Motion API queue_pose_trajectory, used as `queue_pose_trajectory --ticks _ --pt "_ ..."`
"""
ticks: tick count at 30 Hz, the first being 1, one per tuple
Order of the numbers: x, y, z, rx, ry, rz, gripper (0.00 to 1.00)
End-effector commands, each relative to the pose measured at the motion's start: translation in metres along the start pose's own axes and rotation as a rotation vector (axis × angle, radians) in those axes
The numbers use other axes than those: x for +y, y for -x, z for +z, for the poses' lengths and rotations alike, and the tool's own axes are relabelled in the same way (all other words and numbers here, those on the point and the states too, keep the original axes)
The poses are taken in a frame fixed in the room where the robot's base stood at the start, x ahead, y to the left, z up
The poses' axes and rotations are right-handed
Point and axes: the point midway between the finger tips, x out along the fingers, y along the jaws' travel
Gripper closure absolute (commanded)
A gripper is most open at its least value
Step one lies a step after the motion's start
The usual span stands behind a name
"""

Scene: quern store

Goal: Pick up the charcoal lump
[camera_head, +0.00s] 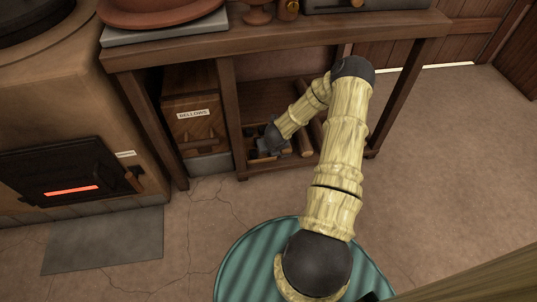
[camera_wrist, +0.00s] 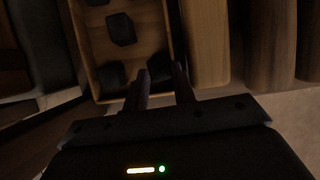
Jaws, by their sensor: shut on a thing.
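My gripper (camera_wrist: 162,78) reaches over the right side of a small wooden box (camera_wrist: 84,50) in the wrist view. Its two dark fingers are shut on a dark charcoal lump (camera_wrist: 159,65), which shows only dimly between the tips. Other charcoal lumps lie in the box, one in the middle (camera_wrist: 120,28) and one at the near left (camera_wrist: 110,76). In the head view my gripper (camera_head: 268,147) is low under the bench, at the box, and the held lump cannot be made out there.
The wooden bench (camera_head: 290,48) stands over the shelf space, with a leg (camera_head: 230,120) close left of my gripper. A drawer labelled BELLOWS (camera_head: 193,125) is further left. A stove with a glowing slot (camera_head: 72,190) stands at far left. Logs (camera_head: 303,140) lie right of the box.

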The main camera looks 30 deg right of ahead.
Motion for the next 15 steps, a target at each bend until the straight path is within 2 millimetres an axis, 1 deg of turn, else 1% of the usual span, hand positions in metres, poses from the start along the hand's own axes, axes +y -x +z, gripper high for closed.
queue_pose_trajectory --ticks 1,10,15 --pt "0.015 -0.012 -0.018 0.034 -0.001 0.037 1.00" --pt "0.017 -0.010 -0.019 0.037 -0.003 0.040 1.00" --pt "0.017 0.001 -0.015 0.039 -0.002 0.043 1.00"
